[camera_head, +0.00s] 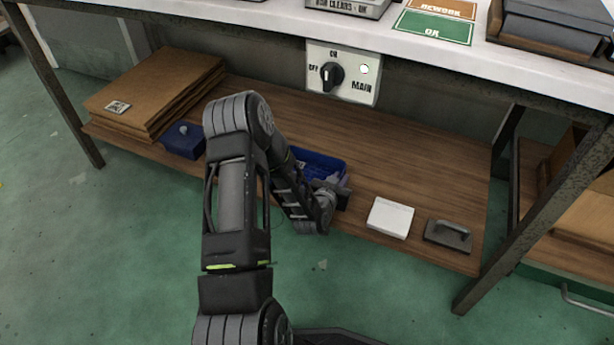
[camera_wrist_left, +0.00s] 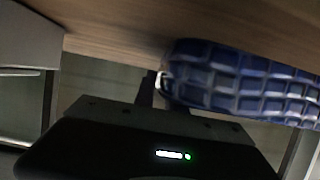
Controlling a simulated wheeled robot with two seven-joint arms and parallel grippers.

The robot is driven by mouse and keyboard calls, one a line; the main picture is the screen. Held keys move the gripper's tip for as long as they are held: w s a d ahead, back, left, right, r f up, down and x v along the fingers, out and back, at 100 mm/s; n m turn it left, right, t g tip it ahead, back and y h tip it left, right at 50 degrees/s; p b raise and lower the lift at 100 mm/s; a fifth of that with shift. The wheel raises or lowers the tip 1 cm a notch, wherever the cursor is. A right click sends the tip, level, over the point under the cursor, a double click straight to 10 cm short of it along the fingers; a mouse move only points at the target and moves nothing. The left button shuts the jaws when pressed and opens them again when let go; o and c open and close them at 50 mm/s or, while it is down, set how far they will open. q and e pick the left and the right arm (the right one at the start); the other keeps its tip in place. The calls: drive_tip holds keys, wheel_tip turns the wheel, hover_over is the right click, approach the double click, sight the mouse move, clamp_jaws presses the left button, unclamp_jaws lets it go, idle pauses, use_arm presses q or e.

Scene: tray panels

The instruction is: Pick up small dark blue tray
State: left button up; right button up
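A small dark blue tray (camera_head: 326,164) sits on the wooden lower shelf, just beyond my left forearm. Some pale items lie inside it, and my arm hides its left part. My left gripper (camera_head: 337,190) is at the tray's near right side. In the left wrist view the tray's ribbed blue wall (camera_wrist_left: 245,85) fills the right side, close to the gripper's fingers (camera_wrist_left: 160,88). A finger overlaps the tray's edge there; whether the fingers grip it, and how far apart they are, I cannot tell. My right gripper is not in view.
On the wooden shelf (camera_head: 420,150) are flat cardboard (camera_head: 160,85), a dark blue box (camera_head: 183,139) with a knob on top, a white box (camera_head: 390,217) and a grey block with a handle (camera_head: 448,236). The white worktop and switch panel (camera_head: 342,73) are above; a table leg (camera_head: 540,215) stands right.

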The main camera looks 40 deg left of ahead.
use_arm(q)
clamp_jaws()
idle(0.4)
idle(0.8)
wheel_tip(320, 180, up, 10)
drive_tip(key=p, duration=0.5)
idle(0.5)
